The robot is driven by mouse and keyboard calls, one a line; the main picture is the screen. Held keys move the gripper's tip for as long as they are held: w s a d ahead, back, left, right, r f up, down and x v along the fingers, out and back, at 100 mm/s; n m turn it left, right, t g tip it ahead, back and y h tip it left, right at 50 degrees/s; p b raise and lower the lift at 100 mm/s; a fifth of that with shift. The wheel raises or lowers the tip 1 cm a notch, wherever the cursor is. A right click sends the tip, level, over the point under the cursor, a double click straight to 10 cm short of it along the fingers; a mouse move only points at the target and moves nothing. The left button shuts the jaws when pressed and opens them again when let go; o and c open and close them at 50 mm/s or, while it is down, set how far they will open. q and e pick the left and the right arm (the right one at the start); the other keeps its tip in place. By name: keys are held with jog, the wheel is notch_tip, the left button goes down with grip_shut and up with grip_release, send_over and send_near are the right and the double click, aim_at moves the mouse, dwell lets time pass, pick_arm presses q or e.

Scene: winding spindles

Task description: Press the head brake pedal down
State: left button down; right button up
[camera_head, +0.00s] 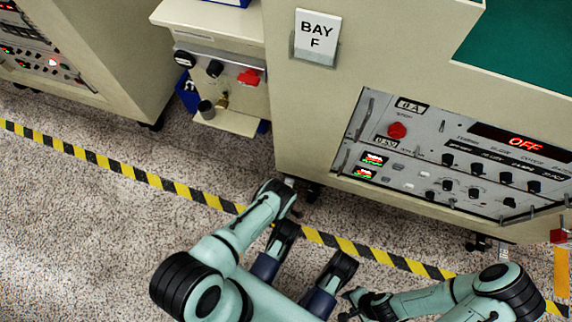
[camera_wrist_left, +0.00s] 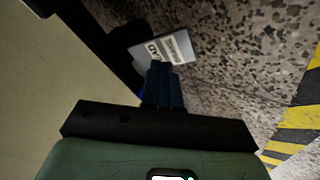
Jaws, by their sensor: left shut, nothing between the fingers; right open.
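The pedal is a grey metal plate with dark lettering (camera_wrist_left: 172,47), partly covered, low by the cabinet's underside in the left wrist view. Part of a word ending in "AD" can be read on it. My left gripper (camera_wrist_left: 160,68) is shut and empty, its dark blue fingertips overlapping the plate's near edge in that view; I cannot tell whether they touch it. In the head view my left arm reaches to the bottom edge of the Bay F cabinet (camera_head: 305,120), and its hand hides most of the pedal. My right gripper (camera_head: 348,299) is open and empty above the floor.
A control panel with an "OFF" display (camera_head: 525,143) fills the cabinet's front. Another small pedal-like plate (camera_head: 503,248) shows under its right end. A yellow-black floor stripe (camera_head: 170,186) runs along the front. The speckled floor (camera_head: 70,230) at left is clear.

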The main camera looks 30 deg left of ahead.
pick_arm(q)
jog(key=shift+r+p, duration=1.15)
jog(key=shift+r, duration=0.25)
jog(key=shift+r, duration=0.1)
notch_tip(320, 180, up, 5)
jog(key=p, duration=0.3)
jog(key=shift+p, duration=0.4)
